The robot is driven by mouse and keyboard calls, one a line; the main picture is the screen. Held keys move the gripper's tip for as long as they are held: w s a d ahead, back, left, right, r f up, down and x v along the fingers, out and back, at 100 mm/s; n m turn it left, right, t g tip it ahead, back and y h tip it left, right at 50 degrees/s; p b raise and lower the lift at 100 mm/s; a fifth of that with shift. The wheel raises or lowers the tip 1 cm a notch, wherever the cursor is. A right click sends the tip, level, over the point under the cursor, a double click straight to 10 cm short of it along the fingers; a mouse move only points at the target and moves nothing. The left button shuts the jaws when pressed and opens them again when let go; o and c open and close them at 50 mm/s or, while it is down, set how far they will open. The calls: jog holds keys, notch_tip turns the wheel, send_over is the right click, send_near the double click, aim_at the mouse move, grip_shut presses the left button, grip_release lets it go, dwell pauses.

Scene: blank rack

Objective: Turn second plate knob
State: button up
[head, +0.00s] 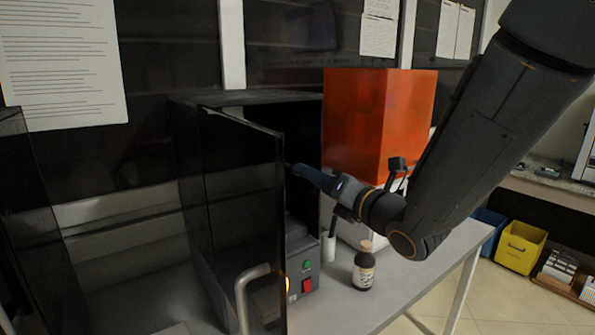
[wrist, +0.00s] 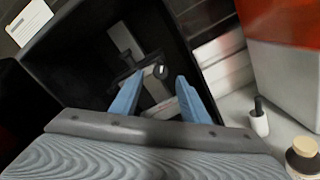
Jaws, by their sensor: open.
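A dark box-shaped cabinet (head: 246,97) stands on the bench with its front door (head: 240,200) swung open. My gripper (head: 298,170) reaches past the door edge into the cabinet opening. In the wrist view its two blue fingers (wrist: 160,78) are spread apart and empty, pointing into the cabinet. A small round knob (wrist: 160,71) shows between and beyond the fingertips, on a pale plate or bar with dark clamp parts (wrist: 128,60). I cannot tell which plate it belongs to, or how far off it is. In the head view the knob is hidden.
A brown bottle (head: 364,268) and a small white container (head: 328,248) stand on the bench right of the cabinet. An orange box (head: 375,120) is behind my wrist. A control panel with green and red buttons (head: 306,284) sits low at the cabinet front. The door handle (head: 243,295) sticks out.

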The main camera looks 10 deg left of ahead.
aim_at(290, 166)
jog(key=p+x, duration=0.2)
jog(key=x, duration=0.4)
jog(key=shift+w+a, duration=0.2)
jog(key=shift+c, duration=0.3)
jog(key=c, duration=1)
jog(key=shift+o, duration=0.2)
